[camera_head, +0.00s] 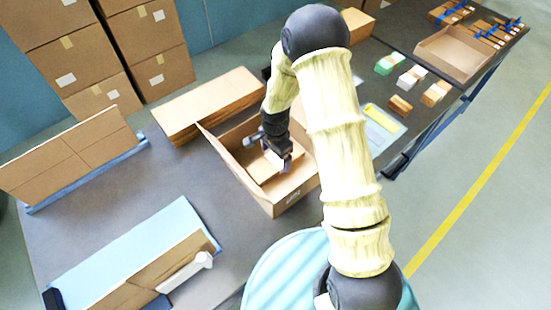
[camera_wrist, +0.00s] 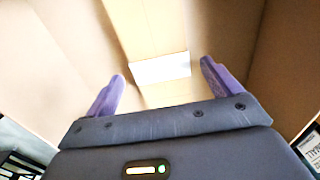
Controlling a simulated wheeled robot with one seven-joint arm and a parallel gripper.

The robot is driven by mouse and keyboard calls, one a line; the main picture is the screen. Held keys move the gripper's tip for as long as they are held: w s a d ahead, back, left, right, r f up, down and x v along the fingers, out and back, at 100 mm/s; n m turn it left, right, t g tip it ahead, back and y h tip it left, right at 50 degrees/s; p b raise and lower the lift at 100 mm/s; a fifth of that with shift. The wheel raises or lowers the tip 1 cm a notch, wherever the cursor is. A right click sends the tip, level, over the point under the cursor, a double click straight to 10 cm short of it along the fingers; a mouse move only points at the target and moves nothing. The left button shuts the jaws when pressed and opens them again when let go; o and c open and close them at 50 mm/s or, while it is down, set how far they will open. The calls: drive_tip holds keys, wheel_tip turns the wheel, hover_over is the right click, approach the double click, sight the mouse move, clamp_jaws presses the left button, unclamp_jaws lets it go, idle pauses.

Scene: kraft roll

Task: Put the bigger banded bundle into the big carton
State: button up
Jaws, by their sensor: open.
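The big carton (camera_head: 283,203) stands open on the grey table. My gripper (camera_head: 278,160) points down inside it. In the wrist view my gripper (camera_wrist: 163,88) has its two purple fingers spread apart. A brown piece with a white band or label (camera_wrist: 160,68) lies between and beyond the fingertips, low in the carton; it looks like a banded bundle, but I cannot tell its full shape or whether a finger touches it. Two smaller brown bundles with pale bands, a nearer one (camera_head: 400,105) and a farther one (camera_head: 435,93), lie right of my arm.
Flat cardboard (camera_head: 205,103) is stacked behind the carton. A green-banded bundle (camera_head: 390,63) and a white one (camera_head: 411,77) lie at the right, near a shallow open carton (camera_head: 455,52). Blue-banded bundles (camera_head: 490,33) are farther back. Bare table (camera_head: 100,205) shows at the left.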

sight(276, 160)
wheel_tip(276, 160, up, 9)
drive_tip(key=shift+r+b, duration=0.15)
drive_tip(key=shift+b, duration=0.15)
idle(0.4)
drive_tip(key=s+d+r+n+t, duration=0.1)
drive_tip(key=s+d+r+n, duration=0.4)
drive_tip(key=s+r, duration=0.1)
drive_tip(key=s+d+r+n+t, duration=0.1)
drive_tip(key=s+d+r+n, duration=0.4)
drive_tip(key=s, duration=0.4)
drive_tip(key=shift+s+r+n+t+p, duration=0.15)
drive_tip(key=shift+r+n+t+p, duration=0.15)
drive_tip(key=shift+r+n+p, duration=0.25)
drive_tip(key=shift+a+f, duration=0.1)
